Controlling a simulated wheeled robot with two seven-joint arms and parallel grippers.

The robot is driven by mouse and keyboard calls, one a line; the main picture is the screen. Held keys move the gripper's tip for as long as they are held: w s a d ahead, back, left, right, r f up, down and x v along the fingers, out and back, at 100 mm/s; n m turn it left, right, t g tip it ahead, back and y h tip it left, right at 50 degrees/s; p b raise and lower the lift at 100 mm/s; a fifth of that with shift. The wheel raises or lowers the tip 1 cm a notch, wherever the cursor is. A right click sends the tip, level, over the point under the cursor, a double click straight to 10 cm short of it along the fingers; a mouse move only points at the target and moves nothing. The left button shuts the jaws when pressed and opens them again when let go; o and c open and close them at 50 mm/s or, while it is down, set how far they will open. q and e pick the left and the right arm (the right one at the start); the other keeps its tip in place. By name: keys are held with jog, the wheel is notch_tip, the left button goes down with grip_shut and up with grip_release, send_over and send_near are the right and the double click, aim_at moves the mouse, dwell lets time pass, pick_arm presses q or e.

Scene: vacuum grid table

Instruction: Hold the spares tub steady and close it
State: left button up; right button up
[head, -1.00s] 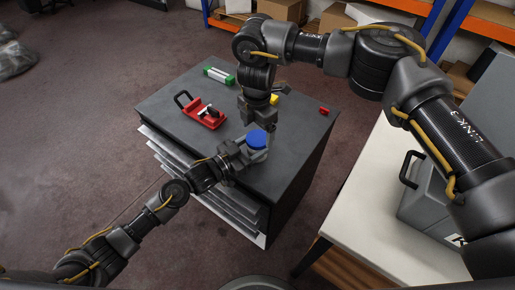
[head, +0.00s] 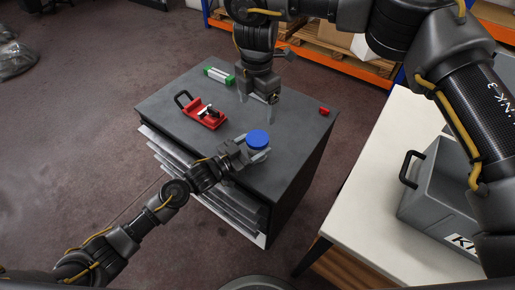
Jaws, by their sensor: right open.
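The spares tub (head: 262,151) stands on the dark table top near its front edge, with its round blue lid (head: 257,138) on top. The lid looks level, but I cannot tell how tightly it is seated. My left gripper (head: 256,156) comes in from the lower left with its fingers around the tub's body, seemingly shut on it, and they hide much of the tub. My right gripper (head: 257,108) is open and empty, pointing down above and behind the lid, apart from it.
A red device with a black handle (head: 205,115) lies to the left on the dark table (head: 290,150). A green and white piece (head: 218,76) lies at the back, and a small red block (head: 323,111) at the right corner. A grey case (head: 440,195) stands on the white table.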

pick_arm(q)
jog(key=o, duration=0.3)
jog(key=shift+a, duration=0.1)
jog(key=b+v, duration=0.1)
jog(key=v, duration=0.8)
jog(key=shift+s+a+f, duration=0.1)
jog(key=shift+s, duration=0.1)
jog(key=shift+s+a, duration=0.4)
jog(key=shift+a, duration=0.15)
